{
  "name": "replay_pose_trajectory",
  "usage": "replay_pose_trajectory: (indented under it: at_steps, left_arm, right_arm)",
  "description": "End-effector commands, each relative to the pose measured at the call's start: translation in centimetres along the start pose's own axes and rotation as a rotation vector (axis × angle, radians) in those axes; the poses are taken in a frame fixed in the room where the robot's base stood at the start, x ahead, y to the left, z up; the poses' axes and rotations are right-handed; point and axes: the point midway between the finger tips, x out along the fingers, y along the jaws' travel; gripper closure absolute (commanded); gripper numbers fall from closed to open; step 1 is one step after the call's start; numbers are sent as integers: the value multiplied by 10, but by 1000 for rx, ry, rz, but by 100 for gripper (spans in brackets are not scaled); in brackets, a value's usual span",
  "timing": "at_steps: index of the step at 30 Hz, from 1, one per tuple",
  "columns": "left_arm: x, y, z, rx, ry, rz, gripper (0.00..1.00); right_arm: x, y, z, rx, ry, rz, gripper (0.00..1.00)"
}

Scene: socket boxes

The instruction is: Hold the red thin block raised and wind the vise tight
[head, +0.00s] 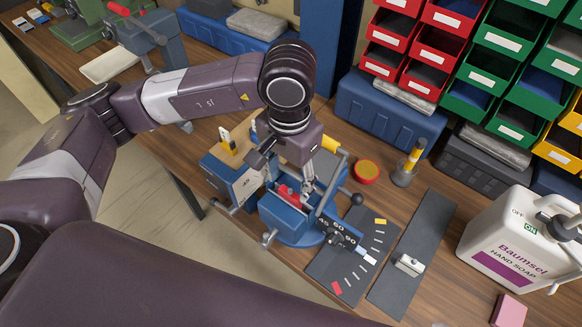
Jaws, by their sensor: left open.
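The blue vise (285,215) stands at the table's front edge, with its handle bar (268,238) at the front. A red piece (289,195), which looks like the red thin block, shows low between the vise jaws; its lower part is hidden. My left gripper (288,180) points down right over the vise, with its fingers apart around or just above the red piece. I cannot tell whether a finger touches it. My right gripper is out of view.
A dark mat with coloured marks (345,262) and a grey strip (412,250) lie right of the vise. A white soap jug (515,235), a red-yellow disc (367,172) and a holder with a yellow-handled tool (405,172) stand right. Red and green bins line the back.

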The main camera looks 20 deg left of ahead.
Motion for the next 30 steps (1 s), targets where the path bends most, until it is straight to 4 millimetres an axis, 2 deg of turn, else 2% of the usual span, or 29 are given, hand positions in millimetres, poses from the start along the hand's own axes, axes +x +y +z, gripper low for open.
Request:
replay_pose_trajectory:
  at_steps: [1,9,20,27,30]
  left_arm:
    - [6,0,1,-2,-5,2,51]
    - [39,1,1,0,-2,3,51]
    - [45,1,0,0,1,3,51]
    - [45,1,0,0,1,3,77]
    - [45,1,0,0,1,3,86]
  right_arm:
    - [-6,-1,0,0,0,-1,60]
    - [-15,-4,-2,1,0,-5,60]
    - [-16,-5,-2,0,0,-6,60]
    - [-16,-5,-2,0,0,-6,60]
    - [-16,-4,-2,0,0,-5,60]
